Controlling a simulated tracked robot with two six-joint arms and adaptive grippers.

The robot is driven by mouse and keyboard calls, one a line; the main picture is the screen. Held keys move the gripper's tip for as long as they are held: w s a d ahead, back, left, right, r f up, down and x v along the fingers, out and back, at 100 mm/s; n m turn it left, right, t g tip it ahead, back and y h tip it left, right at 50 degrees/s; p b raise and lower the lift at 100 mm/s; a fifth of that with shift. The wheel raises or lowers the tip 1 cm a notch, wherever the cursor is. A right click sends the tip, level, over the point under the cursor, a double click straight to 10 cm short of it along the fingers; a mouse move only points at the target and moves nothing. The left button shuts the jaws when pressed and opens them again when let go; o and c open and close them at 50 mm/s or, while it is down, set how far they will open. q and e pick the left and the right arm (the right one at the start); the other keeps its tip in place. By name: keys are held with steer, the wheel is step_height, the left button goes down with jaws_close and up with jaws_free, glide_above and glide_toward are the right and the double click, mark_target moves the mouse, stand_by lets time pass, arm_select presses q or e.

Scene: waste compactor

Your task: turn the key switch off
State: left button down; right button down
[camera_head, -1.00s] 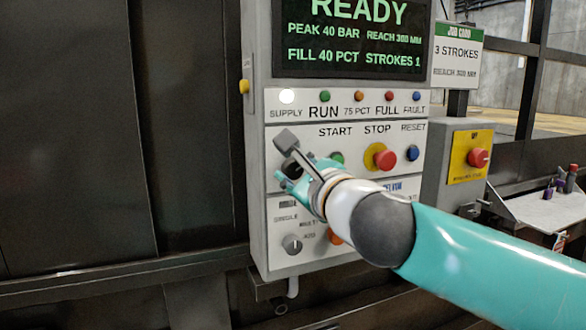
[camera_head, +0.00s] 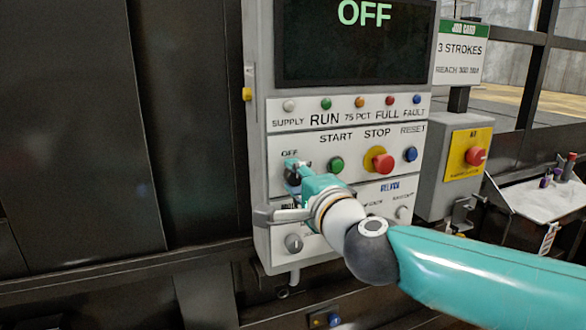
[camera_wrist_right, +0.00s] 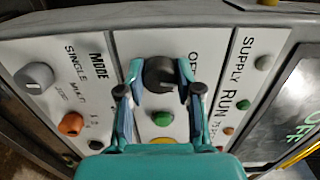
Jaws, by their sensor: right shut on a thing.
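The key switch (camera_head: 292,178) is a dark round knob at the left of the panel's button row, under the "OFF" label. In the right wrist view the key switch (camera_wrist_right: 158,72) sits between my two fingertips. My right gripper (camera_head: 297,169) is shut on it, with the hand in front of the panel. The gripper also shows in the right wrist view (camera_wrist_right: 160,78), one finger on each side of the knob. The display (camera_head: 355,40) reads "OFF". The supply lamp (camera_head: 289,106) looks unlit. My left gripper is not in view.
The green start button (camera_head: 336,165), red stop button (camera_head: 383,163) and blue reset button (camera_head: 410,154) are right of the key switch. A grey selector knob (camera_head: 294,243) sits below. A red emergency button (camera_head: 475,156) is on a separate box at right.

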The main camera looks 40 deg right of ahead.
steer(key=shift+a+f+n+p, duration=0.2)
steer(key=shift+n+p, duration=0.25)
steer(key=shift+n, duration=0.35)
steer(key=c, duration=0.8)
jaws_free()
steer(key=shift+w, duration=0.15)
steer(key=shift+o, duration=0.2)
steer(key=shift+d, duration=0.1)
steer(key=shift+r, duration=0.1)
steer(key=shift+s, duration=0.3)
steer(key=v, duration=1.1)
steer(key=shift+s, duration=0.25)
